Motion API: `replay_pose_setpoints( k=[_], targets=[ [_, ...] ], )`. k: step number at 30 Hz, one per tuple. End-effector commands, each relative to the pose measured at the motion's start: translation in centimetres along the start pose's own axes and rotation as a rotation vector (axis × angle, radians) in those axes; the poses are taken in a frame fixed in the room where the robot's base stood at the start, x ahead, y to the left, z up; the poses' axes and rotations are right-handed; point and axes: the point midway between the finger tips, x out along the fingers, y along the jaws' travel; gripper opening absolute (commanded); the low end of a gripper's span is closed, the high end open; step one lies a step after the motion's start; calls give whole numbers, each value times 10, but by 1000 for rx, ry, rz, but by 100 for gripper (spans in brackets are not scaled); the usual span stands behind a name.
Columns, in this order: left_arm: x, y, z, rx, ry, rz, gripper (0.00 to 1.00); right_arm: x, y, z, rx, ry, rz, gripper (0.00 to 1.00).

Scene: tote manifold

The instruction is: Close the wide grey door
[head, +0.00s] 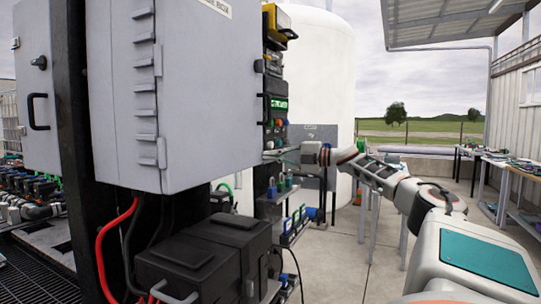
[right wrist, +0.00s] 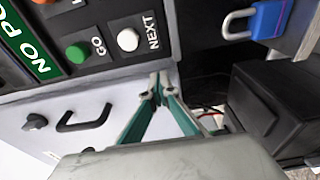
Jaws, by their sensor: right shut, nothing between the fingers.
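A wide grey door-like panel (head: 215,85) with a column of ridged, hinge-like pieces fills the left middle of the head view. A second grey panel (head: 38,85) with a black handle and a knob stands at far left. I cannot tell for certain which is the wide grey door. My right gripper (head: 277,154) is beside the lower right edge of the nearer panel; contact cannot be told. In the right wrist view its green-grey fingers (right wrist: 160,82) meet, empty. A pale panel (right wrist: 75,115) with a black handle and knob lies beyond them. My left gripper is not in view.
A control panel with a green GO button (right wrist: 77,52) and white NEXT button (right wrist: 128,40) is close to the fingers. A blue padlock (right wrist: 270,18) hangs nearby. Black boxes (head: 190,262) and a red cable (head: 103,245) sit below. Open floor (head: 345,265) lies right.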

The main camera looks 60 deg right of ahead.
Motion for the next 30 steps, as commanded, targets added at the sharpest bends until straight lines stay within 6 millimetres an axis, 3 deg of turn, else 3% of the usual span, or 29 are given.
replay_pose_setpoints(
  k=[30],
  targets=[
    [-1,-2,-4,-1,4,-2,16,-1,10,-3,-6,12,17,0]
  ],
)
